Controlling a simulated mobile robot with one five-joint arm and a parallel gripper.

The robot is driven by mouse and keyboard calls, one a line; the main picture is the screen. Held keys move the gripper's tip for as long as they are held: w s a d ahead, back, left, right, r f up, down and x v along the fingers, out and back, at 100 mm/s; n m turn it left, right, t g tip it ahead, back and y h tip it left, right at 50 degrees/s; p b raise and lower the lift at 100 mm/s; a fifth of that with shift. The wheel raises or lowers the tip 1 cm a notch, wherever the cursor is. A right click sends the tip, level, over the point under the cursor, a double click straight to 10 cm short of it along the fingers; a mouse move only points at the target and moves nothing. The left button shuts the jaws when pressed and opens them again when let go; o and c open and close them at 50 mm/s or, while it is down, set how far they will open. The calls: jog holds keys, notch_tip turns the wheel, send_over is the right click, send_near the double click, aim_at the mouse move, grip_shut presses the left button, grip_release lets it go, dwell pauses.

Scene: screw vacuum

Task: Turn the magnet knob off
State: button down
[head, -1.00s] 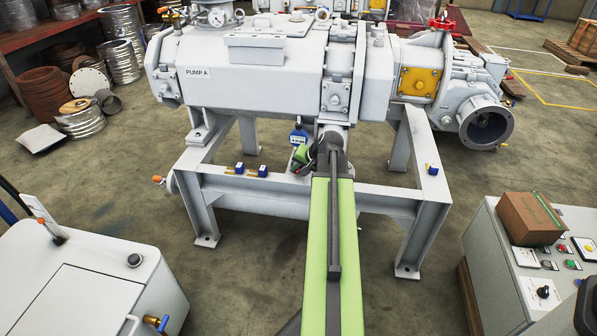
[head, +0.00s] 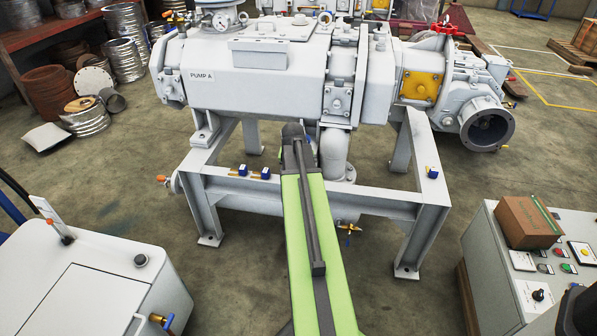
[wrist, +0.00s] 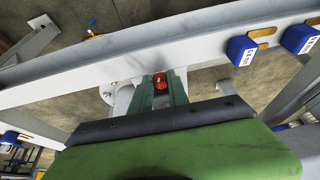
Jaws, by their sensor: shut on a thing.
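My gripper's green fingers (wrist: 160,90) are shut on a small red part in the wrist view (wrist: 160,80). It looks like a knob, but I cannot tell whether it is the magnet knob. The white frame beam (wrist: 175,42) passes behind it. In the head view, my arm hides the gripper and the red part. Two blue boxes with yellow tabs, one at left (wrist: 240,49) and one at right (wrist: 301,39), sit on the beam in the wrist view. They also show on the left of the frame in the head view (head: 243,170).
The large white pump (head: 260,85) stands on its white frame (head: 400,207). A pale pipe elbow (head: 335,150) is just right of my arm. A white cabinet (head: 90,270) stands front left and a control box (head: 510,260) front right.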

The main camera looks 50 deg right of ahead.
jog(key=shift+w+a+f+n+g+h+b, duration=0.1)
jog(key=shift+w+n+g+h+b, duration=0.2)
jog(key=shift+g, duration=0.35)
jog(key=shift+a+g+h+b, duration=0.1)
jog(key=shift+g+h, duration=0.3)
jog(key=shift+g, duration=0.25)
jog(key=c, duration=1.5)
grip_release()
jog(key=shift+c, duration=0.2)
jog(key=shift+a+r+p, duration=0.1)
jog(key=shift+r+p, duration=0.3)
jog(key=shift+r, duration=0.05)
jog(key=p+v, duration=1.4)
jog(key=v, duration=0.2)
jog(key=shift+a+r+p, duration=0.15)
jog(key=shift+a+p, duration=0.2)
jog(key=shift+a, duration=0.05)
